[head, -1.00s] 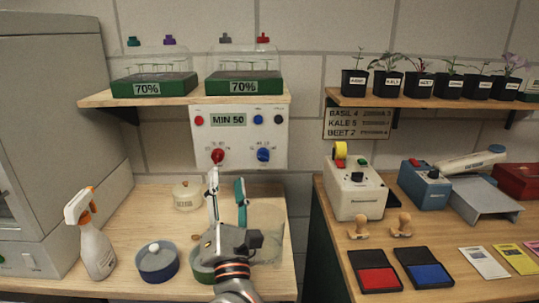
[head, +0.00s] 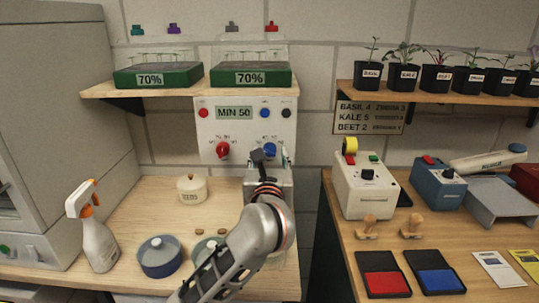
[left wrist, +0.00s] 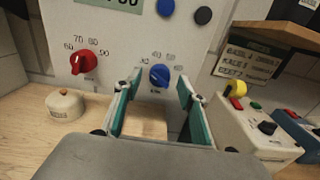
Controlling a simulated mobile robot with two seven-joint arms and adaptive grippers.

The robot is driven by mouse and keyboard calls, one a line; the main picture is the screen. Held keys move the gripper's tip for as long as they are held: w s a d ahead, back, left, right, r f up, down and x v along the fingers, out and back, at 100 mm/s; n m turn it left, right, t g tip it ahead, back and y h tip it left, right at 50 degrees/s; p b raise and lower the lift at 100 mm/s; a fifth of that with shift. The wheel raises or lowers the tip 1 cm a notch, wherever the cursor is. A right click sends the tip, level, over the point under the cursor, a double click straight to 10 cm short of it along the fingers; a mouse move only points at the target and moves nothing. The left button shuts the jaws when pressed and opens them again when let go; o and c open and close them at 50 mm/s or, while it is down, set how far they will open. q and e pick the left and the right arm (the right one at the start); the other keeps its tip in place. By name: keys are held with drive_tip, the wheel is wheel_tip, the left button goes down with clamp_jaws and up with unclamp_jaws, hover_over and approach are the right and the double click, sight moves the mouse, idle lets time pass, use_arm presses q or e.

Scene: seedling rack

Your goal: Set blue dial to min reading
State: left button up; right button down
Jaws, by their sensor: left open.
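The blue dial (left wrist: 159,75) is on the lower right of a white control panel (head: 209,130), with a printed number scale around it. In the left wrist view it shows between and beyond my fingertips, apparently not gripped. The panel's display (head: 234,113) reads MIN 50. My right gripper is not in view.
A red dial (head: 222,149) sits left of the blue one, with small red, blue and black buttons above. Below stand a lidded cream jar (head: 192,188), a blue pot (head: 160,257) and a spray bottle (head: 97,240). A shelf (head: 190,91) overhangs the panel.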

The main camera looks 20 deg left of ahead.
use_arm(q)
drive_tip(key=shift+w+a, duration=0.15)
drive_tip(key=shift+w, duration=0.25)
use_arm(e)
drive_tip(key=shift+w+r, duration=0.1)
use_arm(q)
drive_tip(key=c, duration=1.1)
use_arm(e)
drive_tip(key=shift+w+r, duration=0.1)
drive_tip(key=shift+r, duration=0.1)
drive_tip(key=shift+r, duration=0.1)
